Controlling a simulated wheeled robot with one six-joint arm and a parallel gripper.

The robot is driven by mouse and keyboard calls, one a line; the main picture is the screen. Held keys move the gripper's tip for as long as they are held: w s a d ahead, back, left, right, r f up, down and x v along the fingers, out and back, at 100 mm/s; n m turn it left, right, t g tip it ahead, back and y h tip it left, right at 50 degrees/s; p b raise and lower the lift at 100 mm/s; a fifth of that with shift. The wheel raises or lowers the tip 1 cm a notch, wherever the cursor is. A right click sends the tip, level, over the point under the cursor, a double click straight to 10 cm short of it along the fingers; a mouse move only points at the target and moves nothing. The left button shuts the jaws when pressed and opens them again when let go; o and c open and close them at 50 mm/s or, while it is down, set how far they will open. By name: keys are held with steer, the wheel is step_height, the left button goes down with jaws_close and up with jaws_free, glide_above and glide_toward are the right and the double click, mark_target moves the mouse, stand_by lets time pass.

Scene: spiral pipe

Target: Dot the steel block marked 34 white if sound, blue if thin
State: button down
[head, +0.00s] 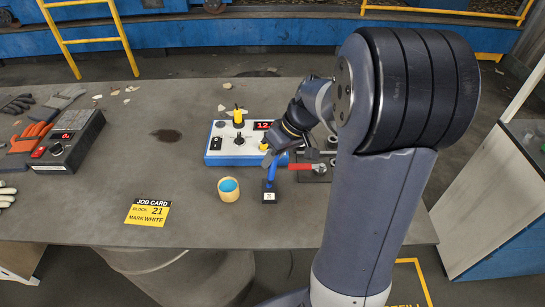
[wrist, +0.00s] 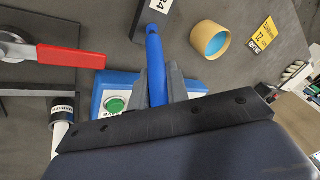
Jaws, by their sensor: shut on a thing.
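My gripper (head: 272,157) is shut on a blue stick-like tool (wrist: 155,62), also visible in the head view (head: 272,171). The tool points down at a small dark block (head: 269,187) with a white label. Its lower end is at the block's top; I cannot tell whether it touches. In the wrist view the block's label (wrist: 161,5) is cut by the top edge and seems to end in 4. A blue-and-white meter box (head: 231,140) behind shows a red reading starting with 12. A tan cup (head: 229,194) holding something blue stands left of the block.
A job card (head: 149,212) reads block 21, mark white. A red-handled clamp (wrist: 72,57) and a white tube with a dark cap (wrist: 61,128) are close by.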

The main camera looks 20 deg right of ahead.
steer(key=shift+r+p, duration=2.45)
steer(key=shift+r, duration=1.05)
steer(key=shift+s+f, duration=0.1)
